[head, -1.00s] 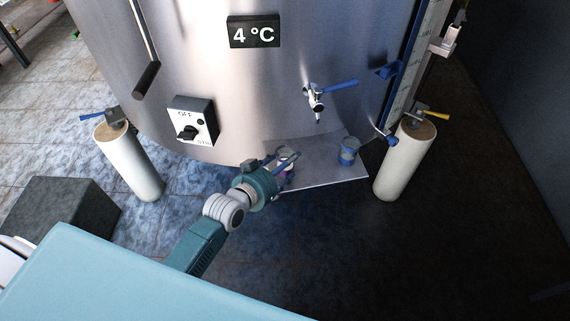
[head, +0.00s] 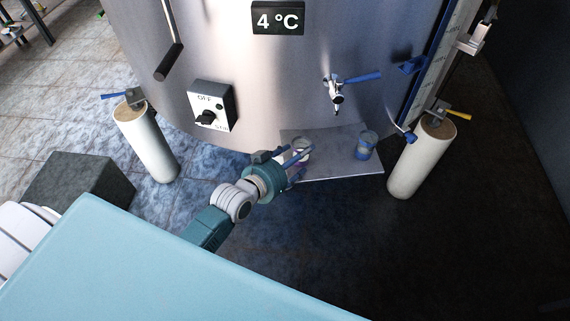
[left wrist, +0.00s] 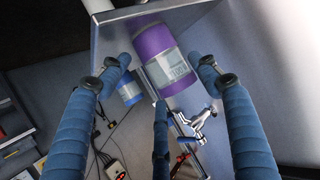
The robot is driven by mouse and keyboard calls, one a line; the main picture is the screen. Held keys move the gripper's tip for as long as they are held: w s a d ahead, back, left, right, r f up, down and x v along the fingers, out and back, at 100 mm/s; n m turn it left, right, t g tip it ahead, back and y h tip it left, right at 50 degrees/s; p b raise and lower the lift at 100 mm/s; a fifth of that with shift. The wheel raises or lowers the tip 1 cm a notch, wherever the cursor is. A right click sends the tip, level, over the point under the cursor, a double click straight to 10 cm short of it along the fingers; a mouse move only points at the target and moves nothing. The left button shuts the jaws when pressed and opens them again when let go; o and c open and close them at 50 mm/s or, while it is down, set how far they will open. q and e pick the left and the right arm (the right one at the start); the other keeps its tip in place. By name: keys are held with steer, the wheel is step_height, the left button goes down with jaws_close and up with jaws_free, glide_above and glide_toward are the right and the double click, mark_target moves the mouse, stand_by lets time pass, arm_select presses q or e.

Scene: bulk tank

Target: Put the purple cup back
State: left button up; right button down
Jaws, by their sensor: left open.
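The purple cup (head: 303,146) stands on the left part of a grey metal shelf (head: 335,170) under the tank's tap, partly hidden by my left gripper (head: 294,166). In the left wrist view the purple cup (left wrist: 163,57), with a grey label band, lies ahead between the spread fingers of my left gripper (left wrist: 160,78). The gripper is open. I cannot tell whether any finger touches the cup. My right gripper is not in view.
A blue cup (head: 366,145) with a grey band stands at the shelf's right. The tap (head: 336,92) with a blue lever is above the shelf. White tank legs (head: 147,140) (head: 421,160) stand either side. A dark block (head: 80,182) is at left.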

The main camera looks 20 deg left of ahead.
arm_select(q)
steer(key=v, duration=1)
steer(key=shift+b, duration=0.3)
steer(key=s+a+f+g+y, duration=0.15)
steer(key=s+f, duration=0.25)
steer(key=f, duration=0.7)
steer(key=s+a+f+n+g, duration=0.1)
steer(key=s+f+g, duration=0.25)
steer(key=f, duration=0.75)
steer(key=s+a+f+g+y, duration=0.15)
steer(key=s+f, duration=0.35)
steer(key=f, duration=0.6)
steer(key=s+f+g, duration=0.2)
steer(key=s+f, duration=0.6)
steer(key=s, duration=0.5)
steer(key=s+f+g, duration=0.3)
steer(key=s+f, duration=0.5)
steer(key=s, duration=0.5)
steer(key=shift+s+d+f+g, duration=0.2)
steer(key=shift+d+g, duration=0.1)
steer(key=shift+g, duration=0.05)
